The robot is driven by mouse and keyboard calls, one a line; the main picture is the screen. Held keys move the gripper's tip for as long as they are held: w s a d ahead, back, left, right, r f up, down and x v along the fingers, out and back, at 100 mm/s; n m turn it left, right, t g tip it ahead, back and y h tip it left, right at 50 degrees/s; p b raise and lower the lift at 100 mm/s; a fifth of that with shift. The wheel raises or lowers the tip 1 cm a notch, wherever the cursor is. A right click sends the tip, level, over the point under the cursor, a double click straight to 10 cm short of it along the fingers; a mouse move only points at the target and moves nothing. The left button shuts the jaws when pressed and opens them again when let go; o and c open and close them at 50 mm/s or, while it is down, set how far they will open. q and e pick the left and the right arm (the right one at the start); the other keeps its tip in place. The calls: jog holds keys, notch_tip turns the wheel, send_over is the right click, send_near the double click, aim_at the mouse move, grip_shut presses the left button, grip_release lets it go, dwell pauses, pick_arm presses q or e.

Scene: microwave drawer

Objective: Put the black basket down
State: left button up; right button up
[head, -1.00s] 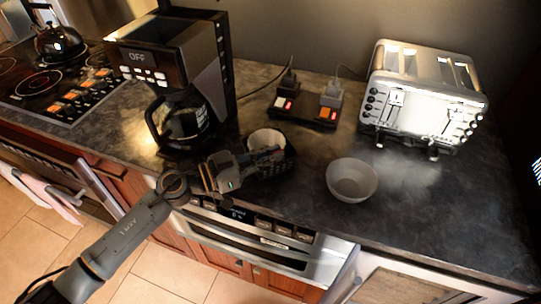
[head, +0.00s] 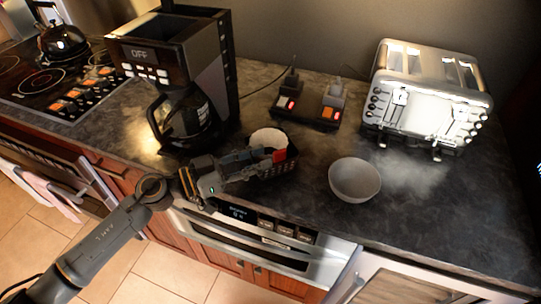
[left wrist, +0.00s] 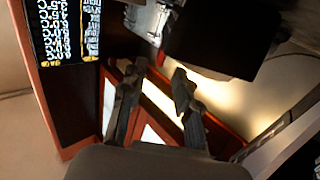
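The black basket (head: 287,171) stands on the dark countertop near its front edge, between the coffee maker and the grey bowl. A white round item (head: 268,138) and a small red item (head: 279,155) show in it. My left gripper (head: 250,163) is at the basket's left side, its fingers overlapping the basket in the head view; contact is not clear. The left wrist view shows the fingers of this gripper (left wrist: 158,76) apart, with nothing visible held between them. The arm hides part of the basket. My right gripper is out of view.
A coffee maker (head: 200,65) stands behind and left of the basket. A grey bowl (head: 354,180) sits to the right, with a toaster (head: 425,95) behind it. A power strip (head: 305,112) lies at the back. The microwave drawer (head: 260,238) is below the counter edge.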

pick_arm(q)
jog(key=b+v, duration=0.1)
jog(key=v, duration=0.5)
jog(key=shift+s+a+f, duration=0.15)
jog(key=shift+s+a, duration=0.05)
jog(key=shift+a, duration=0.15)
jog(key=shift+s+a+b, duration=0.25)
jog(key=shift+a+b, duration=0.05)
jog(key=shift+a, duration=0.15)
